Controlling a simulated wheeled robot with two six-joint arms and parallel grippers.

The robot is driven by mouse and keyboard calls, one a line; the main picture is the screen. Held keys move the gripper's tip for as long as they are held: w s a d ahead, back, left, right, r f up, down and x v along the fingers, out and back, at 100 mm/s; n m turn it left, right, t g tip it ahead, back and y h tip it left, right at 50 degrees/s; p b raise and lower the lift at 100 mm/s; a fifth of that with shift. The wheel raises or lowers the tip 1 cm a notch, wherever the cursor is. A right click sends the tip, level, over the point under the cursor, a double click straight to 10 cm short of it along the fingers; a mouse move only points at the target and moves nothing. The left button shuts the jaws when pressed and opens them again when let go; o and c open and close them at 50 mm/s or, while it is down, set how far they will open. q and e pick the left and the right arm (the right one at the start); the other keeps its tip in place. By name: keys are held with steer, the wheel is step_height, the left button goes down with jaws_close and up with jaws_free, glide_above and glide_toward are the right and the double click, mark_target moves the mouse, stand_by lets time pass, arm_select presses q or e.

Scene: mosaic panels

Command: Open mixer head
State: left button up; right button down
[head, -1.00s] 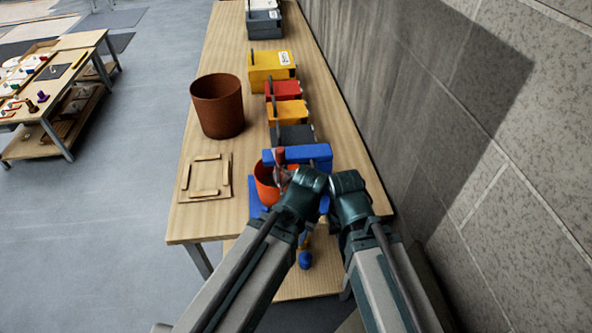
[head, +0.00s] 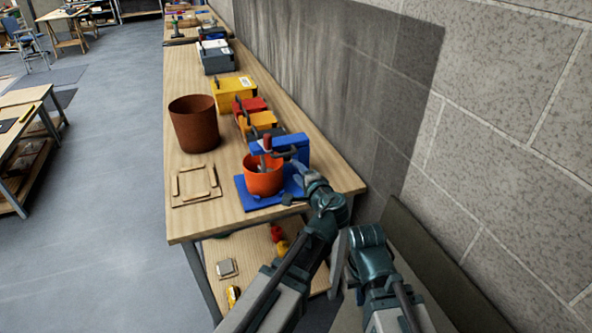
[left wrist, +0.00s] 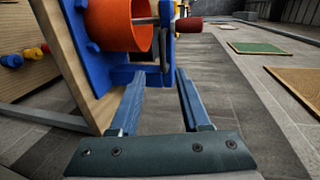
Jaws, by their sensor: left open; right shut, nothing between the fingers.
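The blue mixer stands at the near end of the long table, its blue base (head: 250,199) flat on the top. An orange bowl (head: 263,182) sits on the base. The blue mixer head (head: 292,141) spans behind and over the bowl's rim, with a red-ended grey part (head: 266,142) above the bowl. My left gripper (head: 296,185) is open just right of the bowl. In the left wrist view its fingers (left wrist: 161,80) point at the blue frame (left wrist: 122,72), with nothing clearly between them. My right gripper (head: 366,238) is shut and empty, right of the table; its fingertips are mostly hidden.
A brown pot (head: 194,124) and a small wooden frame (head: 196,186) stand left of the mixer. Yellow, red and orange boxes (head: 235,91) line up behind it. A stone wall (head: 480,130) runs close on the right. A lower shelf (head: 248,256) holds small items.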

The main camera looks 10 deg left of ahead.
mark_target(284, 155)
arm_select(q)
steer(key=b+x, duration=0.3)
steer(key=x, duration=1)
steer(key=shift+w+r, duration=0.1)
steer(key=shift+w, duration=0.3)
steer(key=shift+c, duration=0.2)
jaws_close()
stand_by(0.9)
